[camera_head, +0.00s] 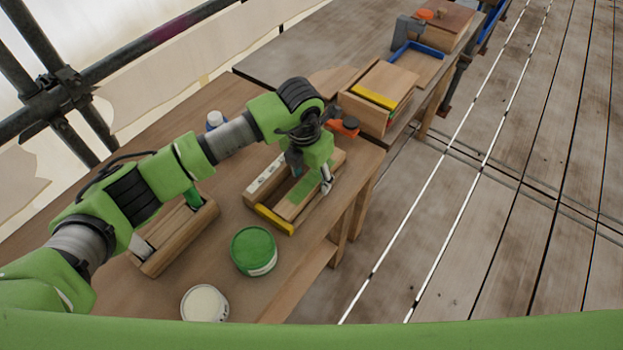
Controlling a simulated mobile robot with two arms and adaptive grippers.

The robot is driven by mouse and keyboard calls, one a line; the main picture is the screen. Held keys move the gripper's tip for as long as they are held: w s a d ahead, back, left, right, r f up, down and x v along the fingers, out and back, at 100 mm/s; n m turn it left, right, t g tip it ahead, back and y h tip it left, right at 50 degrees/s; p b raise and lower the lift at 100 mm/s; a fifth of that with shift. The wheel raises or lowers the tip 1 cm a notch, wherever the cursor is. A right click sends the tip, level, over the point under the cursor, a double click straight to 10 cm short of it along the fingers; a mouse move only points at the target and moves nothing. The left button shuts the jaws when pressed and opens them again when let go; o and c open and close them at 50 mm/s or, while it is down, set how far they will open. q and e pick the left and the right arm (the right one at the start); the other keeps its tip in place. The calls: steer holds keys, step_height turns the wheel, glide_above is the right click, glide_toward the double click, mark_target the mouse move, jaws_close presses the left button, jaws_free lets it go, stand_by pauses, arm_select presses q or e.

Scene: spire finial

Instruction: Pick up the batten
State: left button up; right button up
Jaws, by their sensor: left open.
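A shallow wooden holder with a yellow front edge (274,219) sits on the workbench below my left gripper. In it lies a long wooden strip with a green face (297,197), which looks like the batten. A second pale strip with dark marks (265,179) runs along the holder's left side. My left gripper (310,174) is open and points down over the green-faced strip, with a finger on either side. The gripper and wrist hide the strip's far end. I cannot tell whether the fingers touch it. My right gripper is not in view.
A green tin (253,251) and a white tub (204,304) stand in front. Another wooden holder (178,240) is left, partly behind my arm. The bench edge drops to planks at right.

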arm_select(q)
steer(key=c, duration=1.3)
